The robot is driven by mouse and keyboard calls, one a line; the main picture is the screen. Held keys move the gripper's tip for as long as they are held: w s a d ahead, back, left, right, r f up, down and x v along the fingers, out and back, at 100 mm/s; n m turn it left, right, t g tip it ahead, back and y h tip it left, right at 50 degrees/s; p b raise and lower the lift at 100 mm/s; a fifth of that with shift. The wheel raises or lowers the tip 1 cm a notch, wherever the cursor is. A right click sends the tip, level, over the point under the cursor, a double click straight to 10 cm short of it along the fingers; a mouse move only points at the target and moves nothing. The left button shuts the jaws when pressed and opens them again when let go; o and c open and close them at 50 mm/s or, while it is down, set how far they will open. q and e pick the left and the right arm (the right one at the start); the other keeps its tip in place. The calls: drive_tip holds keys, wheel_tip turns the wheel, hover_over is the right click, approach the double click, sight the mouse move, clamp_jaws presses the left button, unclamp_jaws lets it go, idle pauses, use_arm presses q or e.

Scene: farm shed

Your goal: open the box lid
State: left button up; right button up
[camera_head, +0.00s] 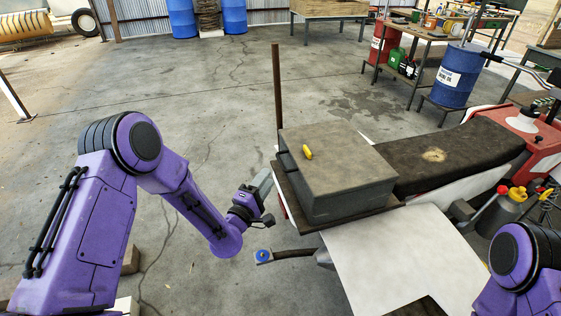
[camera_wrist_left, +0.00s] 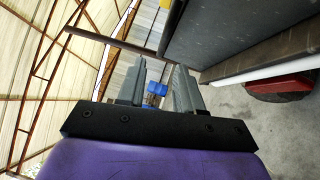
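A dark grey box (camera_head: 345,194) with a closed lid (camera_head: 335,153) sits on a flat rack at the back of a vehicle. A small yellow piece (camera_head: 308,152) is on the lid near its left side. My left gripper (camera_head: 264,180) is just left of the box, close to its left side. In the left wrist view its two fingers (camera_wrist_left: 160,88) are spread with nothing between them, and the box side (camera_wrist_left: 225,35) is to their right. My right arm shows at the lower right, but its gripper is out of view.
A thin brown post (camera_head: 277,85) rises behind the box's left corner. The vehicle's dark seat (camera_head: 450,157) adjoins the box on the right. A white panel (camera_head: 385,262) lies in front. A blue barrel (camera_head: 455,75) stands farther back.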

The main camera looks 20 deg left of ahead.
sight(280, 159)
use_arm(q)
drive_tip(key=p+x, duration=0.1)
drive_tip(key=x, duration=0.3)
drive_tip(key=p+x, duration=0.1)
drive_tip(key=x, duration=0.4)
drive_tip(key=shift+w+d+f, duration=0.1)
drive_tip(key=shift+w+f, duration=0.1)
clamp_jaws()
